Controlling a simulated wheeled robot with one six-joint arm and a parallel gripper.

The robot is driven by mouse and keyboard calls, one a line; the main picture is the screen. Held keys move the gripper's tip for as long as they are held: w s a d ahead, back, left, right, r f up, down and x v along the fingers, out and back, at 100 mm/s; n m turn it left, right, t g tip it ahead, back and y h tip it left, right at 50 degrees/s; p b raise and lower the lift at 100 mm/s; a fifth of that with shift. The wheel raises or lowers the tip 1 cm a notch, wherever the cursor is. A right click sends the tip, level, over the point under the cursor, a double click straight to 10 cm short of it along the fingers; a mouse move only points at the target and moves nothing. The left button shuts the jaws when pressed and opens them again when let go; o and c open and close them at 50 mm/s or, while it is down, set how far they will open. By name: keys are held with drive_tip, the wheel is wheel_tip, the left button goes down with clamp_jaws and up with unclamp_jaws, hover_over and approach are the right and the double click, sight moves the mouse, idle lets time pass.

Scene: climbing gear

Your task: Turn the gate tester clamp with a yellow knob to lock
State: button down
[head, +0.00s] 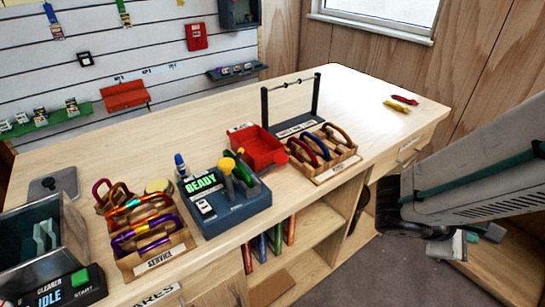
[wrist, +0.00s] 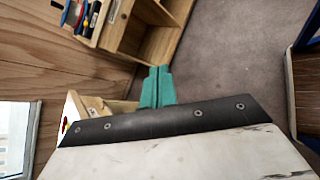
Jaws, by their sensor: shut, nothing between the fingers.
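The gate tester (head: 229,213) is a dark blue-grey box on the bench in the head view, with a lit green READY display. Its clamp has a yellow knob (head: 227,166) standing up on top. A green carabiner (head: 243,171) sits beside the knob; how the clamp grips it is too small to tell. My gripper (wrist: 157,88) shows in the wrist view with its teal fingers together and nothing between them. It is away from the tester, off the bench's right side, over the floor area. The tester is not visible in the wrist view.
A wooden SERVICE tray (head: 155,262) of carabiners stands left of the tester. A red bin (head: 259,149), a black rack frame (head: 291,88) and another carabiner tray (head: 322,177) stand to its right. The cleaner (head: 64,290) is front left. The right bench top is mostly clear.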

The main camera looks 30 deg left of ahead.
drive_tip(key=s+d+f+m+g, duration=0.2)
drive_tip(key=s+f+m+g, duration=0.1)
drive_tip(key=s+m+g, duration=0.3)
drive_tip(key=s+a+f+m+g+y, duration=0.2)
drive_tip(key=s+a+m+g+y, duration=0.35)
drive_tip(key=s+m, duration=0.2)
drive_tip(key=m+t+y, duration=0.1)
drive_tip(key=m+y, duration=1.9)
approach(237, 161)
drive_tip(key=x, duration=0.6)
drive_tip(key=shift+s+a, duration=0.1)
drive_tip(key=shift+a, duration=0.3)
